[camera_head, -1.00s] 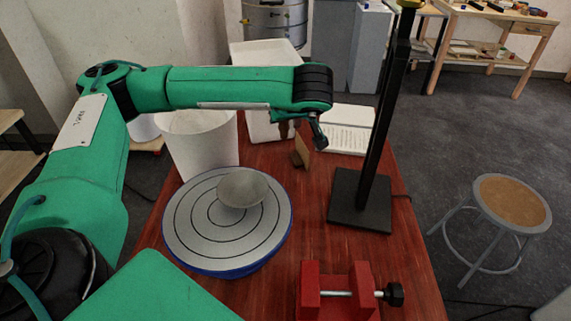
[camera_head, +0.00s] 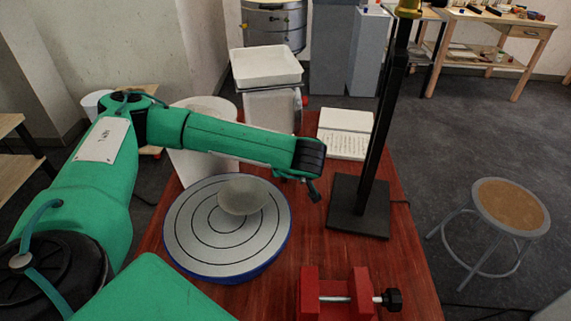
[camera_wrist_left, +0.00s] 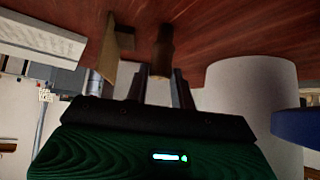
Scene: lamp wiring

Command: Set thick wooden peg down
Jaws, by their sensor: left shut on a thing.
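The thick wooden peg (camera_wrist_left: 162,50) is a dark brown cylinder in the left wrist view. It stands between the fingertips of my left gripper (camera_wrist_left: 161,78), which is shut on it. Its far end is close to the red table top; I cannot tell whether it touches. A flat, lighter wooden piece (camera_wrist_left: 116,48) is beside the peg, apart from the fingers. My right gripper is in neither view.
A round grey turntable (camera_head: 190,235) with a shallow bowl (camera_head: 243,196), a white cylinder (camera_head: 203,172), a black lamp stand (camera_head: 358,210), an open book (camera_head: 344,143), a white scale (camera_head: 270,110) and a red vise (camera_head: 310,292) crowd the red table (camera_head: 280,262).

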